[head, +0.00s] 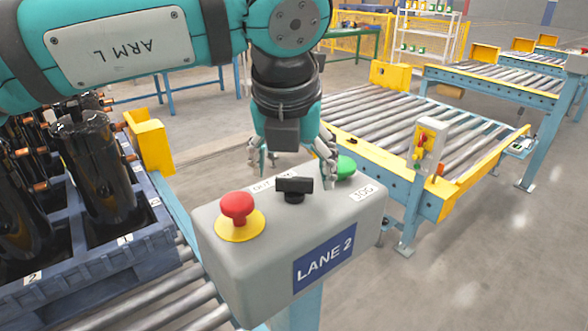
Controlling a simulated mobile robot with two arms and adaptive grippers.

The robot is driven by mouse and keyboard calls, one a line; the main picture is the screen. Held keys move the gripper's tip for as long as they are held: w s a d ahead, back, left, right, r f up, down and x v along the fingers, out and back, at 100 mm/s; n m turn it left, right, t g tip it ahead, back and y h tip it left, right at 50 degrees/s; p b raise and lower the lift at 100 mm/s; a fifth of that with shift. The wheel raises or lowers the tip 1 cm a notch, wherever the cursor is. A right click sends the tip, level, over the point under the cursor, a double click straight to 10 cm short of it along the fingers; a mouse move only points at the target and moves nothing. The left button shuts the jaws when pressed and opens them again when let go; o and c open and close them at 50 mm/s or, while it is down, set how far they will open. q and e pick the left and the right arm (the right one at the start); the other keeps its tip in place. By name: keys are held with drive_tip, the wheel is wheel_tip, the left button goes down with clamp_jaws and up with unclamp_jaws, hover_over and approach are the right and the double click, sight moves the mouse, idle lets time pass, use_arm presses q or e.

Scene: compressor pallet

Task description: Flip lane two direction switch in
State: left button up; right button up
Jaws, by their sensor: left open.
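The grey control box (228,262) labelled LANE 2 (324,262) stands on a blue post in the head view. Its black direction switch (294,186) is on the top face, in the middle. The "OUT" label shows behind it; the other label is partly covered. A red mushroom button (238,207) on a yellow ring is to the left, and a green button (346,166) by the JOG label is to the right. My left gripper (294,168) points down just behind the switch, open, with its fingers apart on either side. I cannot tell whether it touches anything. My right gripper is not in view.
A blue pallet (95,262) with black compressors (95,165) stands close at left, beside rollers (185,300). A yellow block (150,142) is at its corner. A roller conveyor (385,118) and a second switch box (429,145) stand behind right. Floor at lower right is clear.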

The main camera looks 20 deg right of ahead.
sight(294, 187)
use_arm(q)
drive_tip(key=shift+x, duration=1.2)
drive_tip(key=c, duration=1.2)
